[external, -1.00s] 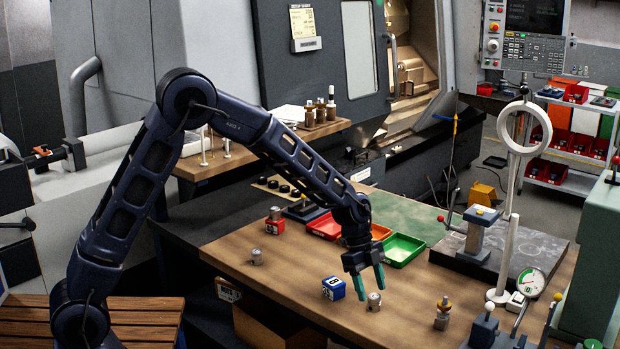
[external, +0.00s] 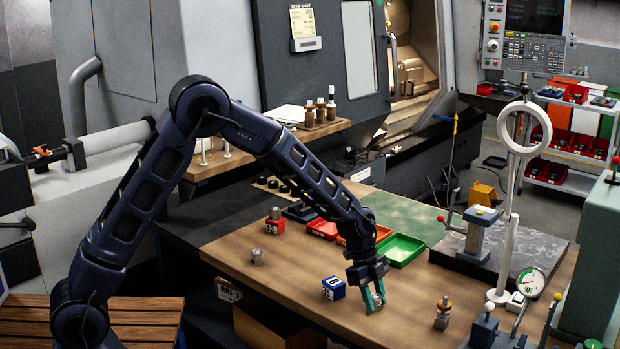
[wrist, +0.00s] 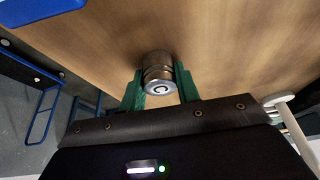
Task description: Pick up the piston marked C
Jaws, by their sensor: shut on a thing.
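The piston marked C (wrist: 158,75) is a small metal cylinder with grooves and a C on its pale end face, seen in the wrist view between the green fingers. My gripper (wrist: 160,88) is shut on it, one finger on each side. In the external view my gripper (external: 373,301) is low over the front of the wooden bench, with the piston (external: 377,298) partly hidden by the fingers. I cannot tell whether the piston still touches the bench top.
A blue block (external: 333,288) stands just left of my gripper. Another metal piston (external: 257,257) stands farther left, near a red block (external: 275,226). A brass-topped part (external: 442,313) stands to the right. A green tray (external: 400,249) lies behind. Bare wooden bench (external: 300,262) lies between them.

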